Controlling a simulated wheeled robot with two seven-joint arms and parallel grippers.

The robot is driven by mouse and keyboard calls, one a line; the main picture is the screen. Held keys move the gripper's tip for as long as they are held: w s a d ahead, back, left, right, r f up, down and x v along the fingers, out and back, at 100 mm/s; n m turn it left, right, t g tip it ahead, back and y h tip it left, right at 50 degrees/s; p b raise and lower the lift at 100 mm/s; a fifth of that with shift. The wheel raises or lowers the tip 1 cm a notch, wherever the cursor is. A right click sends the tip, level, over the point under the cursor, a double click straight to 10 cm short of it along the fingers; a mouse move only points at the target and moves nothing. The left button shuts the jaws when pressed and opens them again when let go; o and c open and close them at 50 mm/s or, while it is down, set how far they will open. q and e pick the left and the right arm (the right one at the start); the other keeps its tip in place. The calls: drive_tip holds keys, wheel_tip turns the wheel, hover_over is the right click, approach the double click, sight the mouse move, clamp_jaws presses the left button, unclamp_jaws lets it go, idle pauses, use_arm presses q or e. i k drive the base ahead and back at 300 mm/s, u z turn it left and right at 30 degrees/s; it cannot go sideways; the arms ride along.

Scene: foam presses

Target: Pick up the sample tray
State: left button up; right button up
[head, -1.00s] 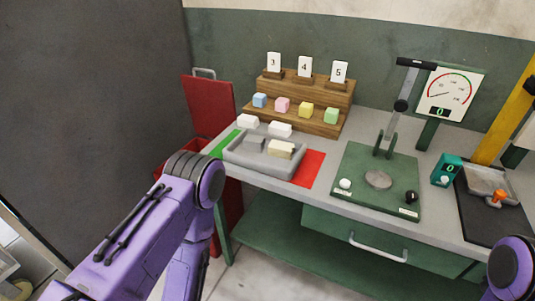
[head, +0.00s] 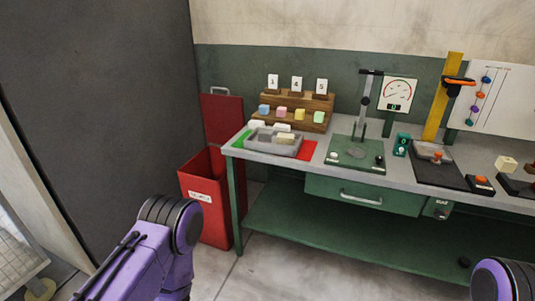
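The grey sample tray (head: 262,146) lies at the left end of the workbench, between a green patch and a red patch (head: 307,150) on the top. A beige block (head: 284,138) and a grey block (head: 265,135) sit in the tray. White blocks (head: 256,125) lie just behind it. My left arm reaches in at the lower left and a bit of my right arm shows at the lower right. Neither gripper is in view, and nothing of mine touches the tray.
A red bin (head: 208,197) with a raised lid stands left of the bench. A stepped wooden rack (head: 300,101) with coloured cubes and number cards stands behind the tray. A green press (head: 356,153) is to its right. Open floor lies before the bench.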

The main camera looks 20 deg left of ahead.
sight(251, 142)
drive_tip(key=u, duration=0.9)
drive_tip(key=i, duration=1.1)
